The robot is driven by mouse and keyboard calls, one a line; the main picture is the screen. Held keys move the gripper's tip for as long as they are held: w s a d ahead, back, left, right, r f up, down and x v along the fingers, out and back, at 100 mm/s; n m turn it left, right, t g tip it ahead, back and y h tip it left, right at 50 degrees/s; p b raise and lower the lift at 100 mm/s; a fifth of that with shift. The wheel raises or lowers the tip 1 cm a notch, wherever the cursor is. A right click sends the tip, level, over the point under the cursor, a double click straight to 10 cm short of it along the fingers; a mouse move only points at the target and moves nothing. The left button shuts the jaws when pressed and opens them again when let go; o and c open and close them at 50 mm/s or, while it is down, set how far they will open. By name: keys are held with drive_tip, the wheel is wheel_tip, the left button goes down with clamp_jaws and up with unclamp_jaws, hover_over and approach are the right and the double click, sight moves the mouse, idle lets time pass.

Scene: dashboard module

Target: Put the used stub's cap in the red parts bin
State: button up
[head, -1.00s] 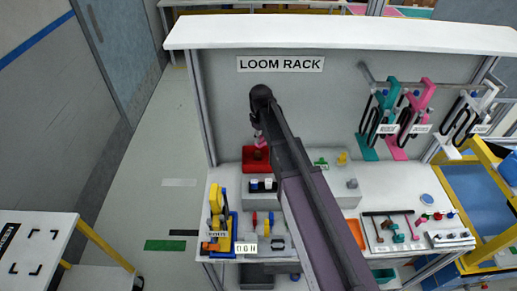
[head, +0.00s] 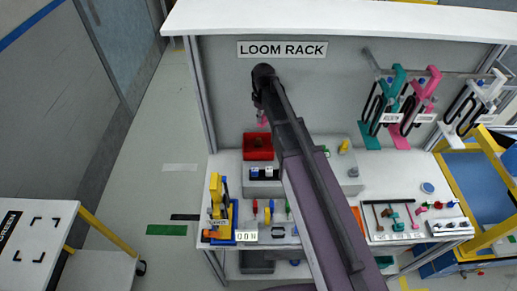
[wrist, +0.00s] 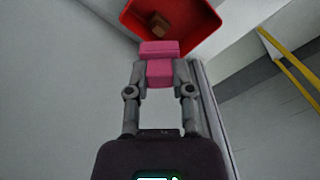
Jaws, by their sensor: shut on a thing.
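My gripper (wrist: 160,72) is shut on a small pink piece, which I take as the cap (wrist: 159,50). The cap sticks out past the fingertips. In the head view my gripper (head: 262,114) hangs above the red parts bin (head: 257,153), and a bit of pink cap (head: 263,122) shows at its end. In the wrist view the red bin (wrist: 200,45) lies beyond the cap, partly hidden by it. A small brown block (wrist: 160,22) lies in the bin. The cap is apart from the bin in the head view.
A grey raised block (head: 345,172) stands right of the bin. The rack's back panel (head: 225,85) rises behind. A yellow and blue fixture (head: 220,208) stands at the front left. Teal, pink and white hangers (head: 398,105) are at the right. My arm hides part of the bench.

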drive_tip(key=shift+f+b, duration=2.6)
drive_tip(key=shift+f, duration=0.15)
drive_tip(key=o, duration=0.8)
drive_tip(key=s+d+m, duration=0.3)
drive_tip(key=s+d, duration=0.2)
drive_tip(key=s, duration=0.1)
drive_tip(key=s+d+m, duration=0.3)
drive_tip(key=s+d, duration=0.2)
drive_tip(key=s, duration=0.1)
drive_tip(key=s+d+m, duration=0.3)
drive_tip(key=s+d, duration=0.2)
drive_tip(key=s, duration=0.2)
drive_tip(key=shift+f, duration=0.25)
